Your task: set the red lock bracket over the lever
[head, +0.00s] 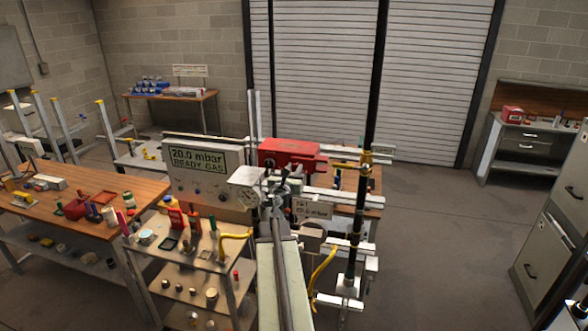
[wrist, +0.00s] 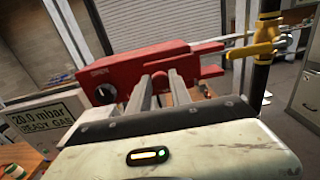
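The red lock bracket (head: 290,152) is a long red box with a black dial and a slotted fork at its right end. It also shows in the wrist view (wrist: 150,68), level with the pipe valve. My gripper (wrist: 160,78) has its two grey fingers close together at the bracket's lower middle and appears shut on it. The contact itself is partly hidden. The yellow lever (wrist: 255,50) sits on the black upright pipe, just right of the fork; in the head view the lever (head: 345,165) is small. The fork tip looks close to the lever, but the gap in depth is unclear.
A gauge panel reading 20.0 mbar READY GAS (head: 196,165) stands left of the bracket. The black pipe (head: 375,80) rises on the right. Metal rails (head: 350,198) lie below. A wooden bench (head: 90,195) with tools is at left; the floor at right is clear.

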